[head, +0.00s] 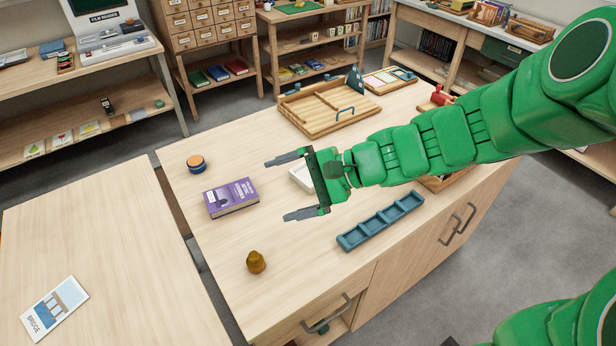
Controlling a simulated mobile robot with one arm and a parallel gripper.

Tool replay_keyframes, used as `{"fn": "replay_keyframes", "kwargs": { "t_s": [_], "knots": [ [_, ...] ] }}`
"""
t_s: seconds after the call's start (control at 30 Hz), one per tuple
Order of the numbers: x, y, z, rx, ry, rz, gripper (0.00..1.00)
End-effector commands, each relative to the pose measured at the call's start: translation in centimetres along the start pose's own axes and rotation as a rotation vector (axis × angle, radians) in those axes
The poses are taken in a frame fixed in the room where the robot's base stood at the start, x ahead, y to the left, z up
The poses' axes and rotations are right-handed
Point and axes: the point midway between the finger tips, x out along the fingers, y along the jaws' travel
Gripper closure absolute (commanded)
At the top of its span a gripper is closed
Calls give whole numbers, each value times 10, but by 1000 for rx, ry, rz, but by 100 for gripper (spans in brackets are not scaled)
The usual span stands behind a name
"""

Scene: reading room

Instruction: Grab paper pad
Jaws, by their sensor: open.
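My gripper (279,189) is open and empty above the middle table, its two dark fingers pointing left. A small white object (300,175) lies on the table behind the gripper and is partly hidden by it. It may be the paper pad, but I cannot tell for sure. A purple book (231,198) lies left of the fingertips, apart from them. A flat card marked "BRIDGE" (55,308) lies on the left table.
A blue compartment tray (382,222) lies right of the gripper. A brown knob-like weight (256,262) and an orange-and-dark round tin (196,163) stand on the table (205,235). A wooden tray (330,108) is at the back. A gap separates the two tables.

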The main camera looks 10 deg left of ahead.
Motion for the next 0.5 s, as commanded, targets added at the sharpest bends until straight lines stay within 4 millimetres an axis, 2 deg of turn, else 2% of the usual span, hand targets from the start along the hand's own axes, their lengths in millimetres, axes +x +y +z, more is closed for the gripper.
{"fn": "replay_keyframes", "kwargs": {
  "t_s": [0.23, 0.5],
  "knots": [
    [13, -36, -55, 200, 7, -204, 0],
    [20, -52, -132, 452, 53, -395, 0]
  ]
}}
